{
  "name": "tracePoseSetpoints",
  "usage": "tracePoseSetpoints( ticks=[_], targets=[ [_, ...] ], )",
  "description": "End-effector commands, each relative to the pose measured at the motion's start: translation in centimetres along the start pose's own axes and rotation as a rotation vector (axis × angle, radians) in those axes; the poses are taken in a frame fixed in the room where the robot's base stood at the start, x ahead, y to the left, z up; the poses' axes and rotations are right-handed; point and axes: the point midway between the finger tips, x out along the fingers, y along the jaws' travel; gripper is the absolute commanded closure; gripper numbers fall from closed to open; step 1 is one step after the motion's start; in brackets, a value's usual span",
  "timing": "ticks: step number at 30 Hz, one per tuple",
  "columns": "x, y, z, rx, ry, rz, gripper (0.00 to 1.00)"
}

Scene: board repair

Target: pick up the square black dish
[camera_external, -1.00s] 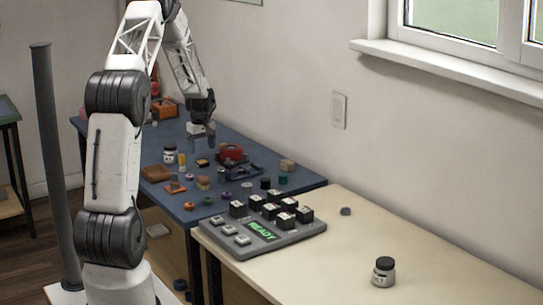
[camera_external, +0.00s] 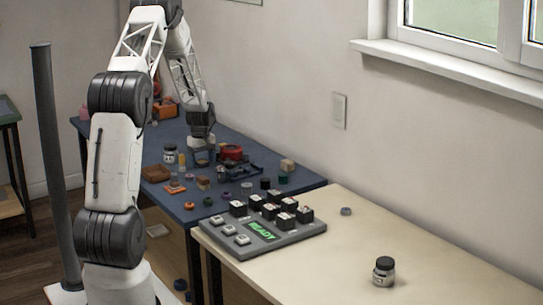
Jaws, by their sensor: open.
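My gripper (camera_external: 202,158) is low over the blue table, pointing down, with its jaws open. A small dark, square-looking piece with an orange-tan top, probably the square black dish, lies at its fingertips (camera_external: 202,163). The fingers and wrist hide most of it. I cannot tell whether the fingers touch it.
The blue table (camera_external: 200,212) is crowded. A red round item (camera_external: 231,152) on a dark fixture is just right of my gripper; a white-labelled jar (camera_external: 170,154) and a brown block (camera_external: 156,173) are left. A grey keypad (camera_external: 262,236) sits in front. The cream table (camera_external: 430,255) is mostly clear.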

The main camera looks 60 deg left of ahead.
Motion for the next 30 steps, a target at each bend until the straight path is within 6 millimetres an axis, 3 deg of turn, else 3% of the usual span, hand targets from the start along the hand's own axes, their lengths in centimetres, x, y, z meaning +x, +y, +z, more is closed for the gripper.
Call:
tracePoseSetpoints(
  ticks=[17, 30],
  targets=[
    [0.21, 0.0, 0.0, 0.0, 0.0, 0.0, 0.21],
    [0.16, 0.01, -0.01, 0.0, 0.001, 0.001, 0.81]
  ],
)
